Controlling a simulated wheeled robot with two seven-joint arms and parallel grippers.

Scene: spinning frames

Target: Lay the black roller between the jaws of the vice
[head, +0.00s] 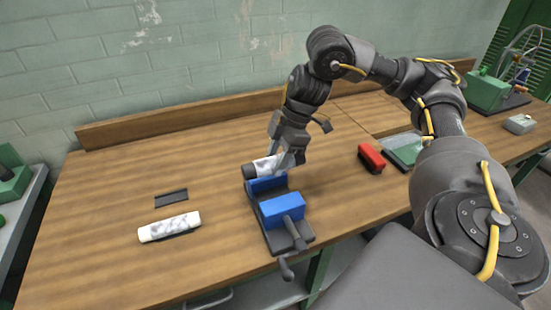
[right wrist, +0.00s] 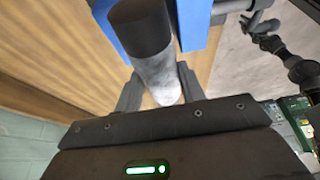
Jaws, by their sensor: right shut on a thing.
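The roller (head: 262,167) has a black end and a mottled white-grey body. My right gripper (head: 284,160) is shut on it at the pale part, with the black end sticking out to the left. In the right wrist view the roller (right wrist: 158,72) shows between the fingers (right wrist: 160,88). The vice (head: 268,213) has blue jaws on a dark base, with a gap between them. The roller is held close above the rear jaw; the head view does not tell whether they touch. Blue vice parts (right wrist: 192,22) show beside the roller in the wrist view. My left gripper is not in view.
A white mottled roller (head: 170,227) and a flat dark bar (head: 171,197) lie on the bench left of the vice. A red block (head: 371,157) and a greenish tray (head: 403,150) are to the right. The wooden bench (head: 110,260) is clear at front left.

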